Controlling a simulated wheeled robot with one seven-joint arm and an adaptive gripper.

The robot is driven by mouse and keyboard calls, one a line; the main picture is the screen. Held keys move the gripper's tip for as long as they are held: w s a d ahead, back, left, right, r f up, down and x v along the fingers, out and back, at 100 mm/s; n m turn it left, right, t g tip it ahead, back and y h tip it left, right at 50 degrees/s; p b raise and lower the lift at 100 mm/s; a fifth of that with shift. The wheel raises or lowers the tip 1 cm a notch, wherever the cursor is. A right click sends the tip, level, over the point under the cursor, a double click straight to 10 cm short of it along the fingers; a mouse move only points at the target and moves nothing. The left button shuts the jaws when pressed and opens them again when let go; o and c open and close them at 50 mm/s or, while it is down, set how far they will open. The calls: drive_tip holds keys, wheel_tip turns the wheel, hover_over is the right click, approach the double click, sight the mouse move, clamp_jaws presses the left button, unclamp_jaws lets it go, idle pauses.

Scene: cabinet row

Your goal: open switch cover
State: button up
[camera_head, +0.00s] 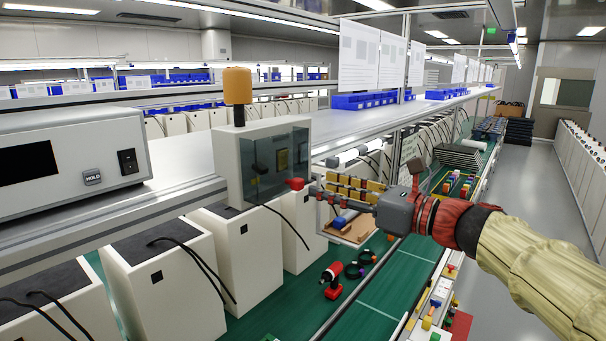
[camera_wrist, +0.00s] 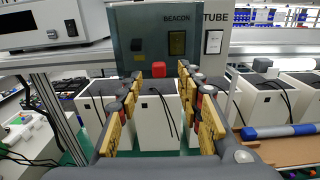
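A white switch box (camera_head: 240,170) stands at the shelf edge in the head view, with an orange beacon lamp (camera_head: 237,86) on top. Its dark see-through cover (camera_head: 262,165) is shut over the front; the wrist view shows the cover (camera_wrist: 135,40) with the word BEACON behind or on it. A red tab (camera_head: 295,184) sits at the cover's lower edge and also shows in the wrist view (camera_wrist: 158,69). My gripper (camera_head: 322,180) is open and empty in front of the box. In the wrist view its yellow-padded fingers (camera_wrist: 160,84) stand on both sides of the tab, apparently short of it.
A white instrument (camera_head: 70,155) with a HOLD button stands on the shelf at left. White cabinets (camera_head: 165,280) with black cables stand below. A red power drill (camera_head: 332,279) lies on the green surface. A brown tray (camera_head: 345,230) lies under my gripper.

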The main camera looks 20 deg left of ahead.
sight(302, 181)
drive_tip(key=x, duration=0.6)
drive_tip(key=shift+a+p, duration=0.4)
drive_tip(key=shift+c, duration=0.7)
drive_tip(key=c, duration=0.7)
clamp_jaws()
